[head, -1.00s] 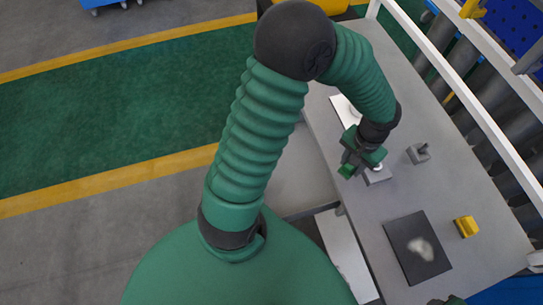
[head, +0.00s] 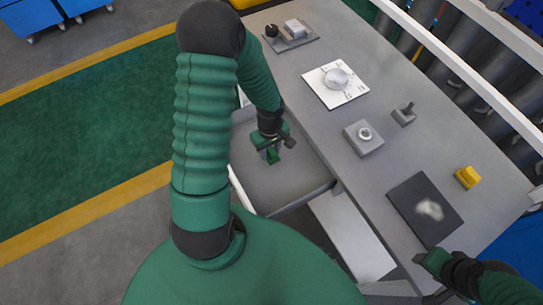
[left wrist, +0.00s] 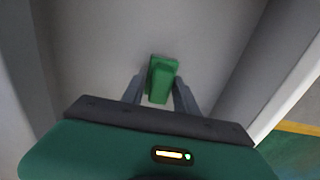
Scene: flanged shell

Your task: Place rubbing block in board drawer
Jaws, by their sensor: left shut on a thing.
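A small green block, which I take to be the rubbing block (left wrist: 163,80), sits between my left fingers in the left wrist view. It also shows in the head view (head: 272,157), below the fingers. My left gripper (head: 272,143) is shut on it and held over the open board drawer (head: 301,203) at the table's left side. In the left wrist view the drawer's grey floor and side walls surround the gripper. The gap between block and floor is hard to judge. My right gripper (head: 435,264) is at the lower right, by the table's front edge; its jaw state is unclear.
On the table (head: 350,185) are a white board (head: 355,94) with a round part, a grey block with a ring (head: 363,138), a small grey block (head: 404,114), a dark plate (head: 408,200) with a pale smear, and a yellow block (head: 467,177). The drawer looks otherwise empty.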

